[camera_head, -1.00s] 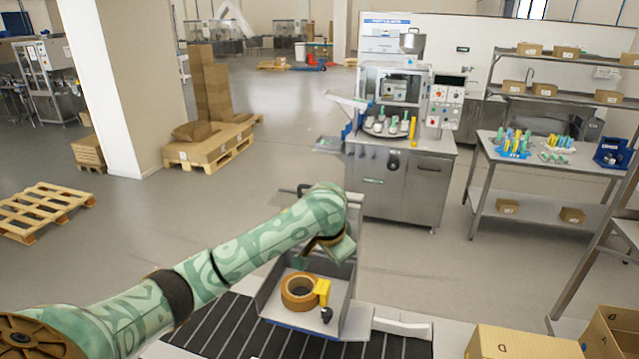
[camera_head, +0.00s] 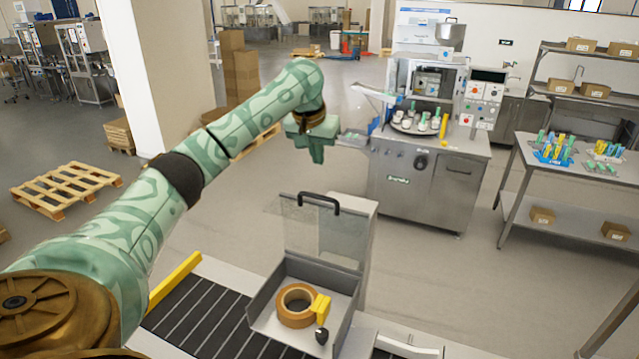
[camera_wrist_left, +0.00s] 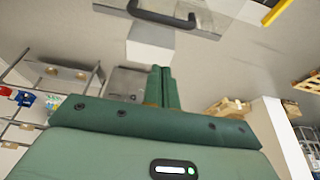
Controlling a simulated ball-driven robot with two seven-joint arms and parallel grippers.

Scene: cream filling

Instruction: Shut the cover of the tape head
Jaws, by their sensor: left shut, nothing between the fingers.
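The tape head (camera_head: 262,305) is an open grey box at the conveyor, with a brown tape roll (camera_head: 283,312) and a yellow part (camera_head: 320,306) inside. Its clear cover (camera_head: 335,235) stands raised at the back, with a black handle (camera_head: 319,199) on its top edge. My left gripper (camera_head: 317,153) is above and behind the cover, apart from it. In the left wrist view the fingers (camera_wrist_left: 162,85) are together and empty, and the black handle (camera_wrist_left: 160,14) shows at the top. My right gripper is not in view.
A roller conveyor (camera_head: 205,318) runs beside the tape head, with a yellow rail (camera_head: 174,281) at its far side. A steel filling machine (camera_head: 425,185) stands behind. Open floor lies between them.

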